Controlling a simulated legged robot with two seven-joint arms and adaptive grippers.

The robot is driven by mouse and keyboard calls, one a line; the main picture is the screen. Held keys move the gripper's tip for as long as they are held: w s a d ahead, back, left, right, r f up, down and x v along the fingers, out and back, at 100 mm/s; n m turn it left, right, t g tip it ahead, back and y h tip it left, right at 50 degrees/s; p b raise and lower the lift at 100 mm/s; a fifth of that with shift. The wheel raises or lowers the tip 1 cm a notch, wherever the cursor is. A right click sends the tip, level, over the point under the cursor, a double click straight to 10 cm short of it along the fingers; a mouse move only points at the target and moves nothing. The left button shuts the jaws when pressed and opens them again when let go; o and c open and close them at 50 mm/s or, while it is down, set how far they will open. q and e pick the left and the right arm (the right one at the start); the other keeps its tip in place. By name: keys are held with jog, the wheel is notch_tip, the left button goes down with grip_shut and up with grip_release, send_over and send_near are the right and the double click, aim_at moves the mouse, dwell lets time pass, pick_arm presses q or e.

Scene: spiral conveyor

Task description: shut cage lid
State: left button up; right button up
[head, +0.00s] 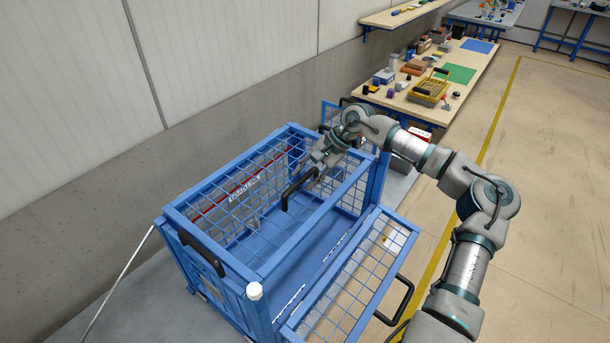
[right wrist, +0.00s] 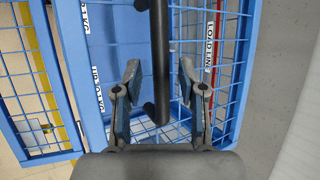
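The blue mesh cage (head: 222,242) stands in the middle of the head view, with its blue floor visible through the mesh. A mesh panel (head: 350,289) with a black handle (head: 401,300) is folded out on its right side; I cannot tell for sure which panel is the lid. My right gripper (head: 310,180) is over the cage at another black handle (head: 291,190). In the right wrist view the gripper (right wrist: 157,82) is open, with this handle (right wrist: 160,60) between its spread fingers and gaps on both sides. My left gripper is not in view.
Another black handle (head: 203,254) is on the cage's near side. A wall (head: 90,160) runs close behind the cage. A workbench (head: 470,62) with tools and boxes stands beyond it. The floor (head: 550,200) at the right is clear.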

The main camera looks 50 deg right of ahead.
jog(key=shift+d, duration=0.15)
jog(key=v, duration=1.1)
jog(key=shift+s+d+r, duration=0.2)
jog(key=shift+d+r, duration=0.05)
jog(key=shift+d, duration=0.15)
